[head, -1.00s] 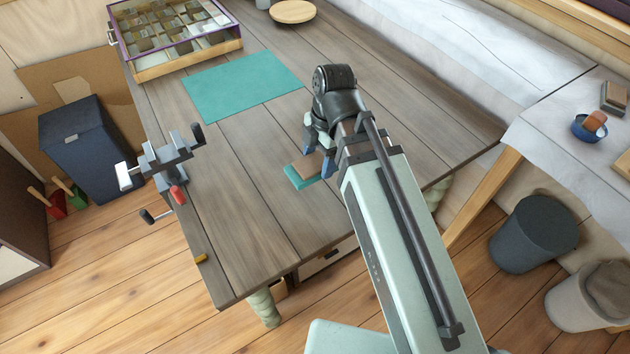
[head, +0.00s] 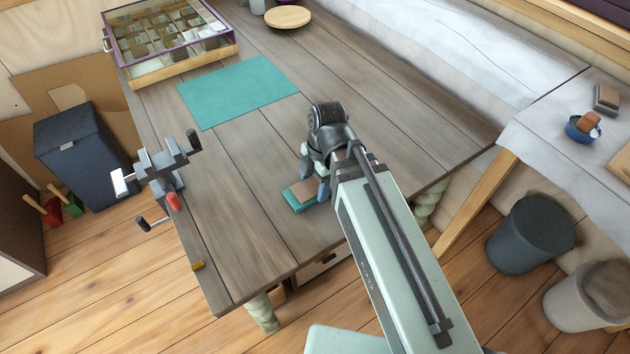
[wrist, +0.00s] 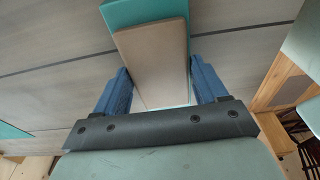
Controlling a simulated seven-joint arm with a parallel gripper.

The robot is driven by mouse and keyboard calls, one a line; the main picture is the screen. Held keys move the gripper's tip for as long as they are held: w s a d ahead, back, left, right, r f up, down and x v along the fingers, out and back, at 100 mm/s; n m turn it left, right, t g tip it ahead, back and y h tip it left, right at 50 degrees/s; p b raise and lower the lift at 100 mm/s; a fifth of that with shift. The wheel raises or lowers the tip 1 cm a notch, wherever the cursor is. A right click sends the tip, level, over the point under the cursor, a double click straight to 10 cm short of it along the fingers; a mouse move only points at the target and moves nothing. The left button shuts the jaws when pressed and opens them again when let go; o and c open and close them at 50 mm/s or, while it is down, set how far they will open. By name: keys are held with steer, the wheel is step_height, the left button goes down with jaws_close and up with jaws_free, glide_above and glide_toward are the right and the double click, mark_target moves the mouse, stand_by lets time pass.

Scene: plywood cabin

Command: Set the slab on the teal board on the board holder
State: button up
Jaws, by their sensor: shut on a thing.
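The brown slab (head: 306,191) lies flat against a small teal board (head: 299,204) near the table's front right part. In the wrist view the slab (wrist: 155,55) covers most of the teal board (wrist: 118,14), which shows past its far and left edges. My gripper (head: 316,187) has its blue fingers on both sides of the slab; the fingers (wrist: 160,85) close on it in the wrist view. Whether the pair touches the table cannot be told. A grey clamp-like device with red and black handles, seemingly the board holder (head: 160,165), stands at the table's left edge.
A large flat teal sheet (head: 238,92) lies on the table's back left. Behind it stands a purple-edged compartment case (head: 135,75), and a round wooden disc (head: 288,16) lies farther back. The table (head: 225,190) is clear between the clamp and my gripper.

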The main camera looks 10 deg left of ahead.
steer(key=shift+f, duration=0.1)
steer(key=o, duration=1.3)
steer(key=shift+o, duration=0.2)
step_height(320, 180, up, 12)
steer(key=w+d, duration=0.1)
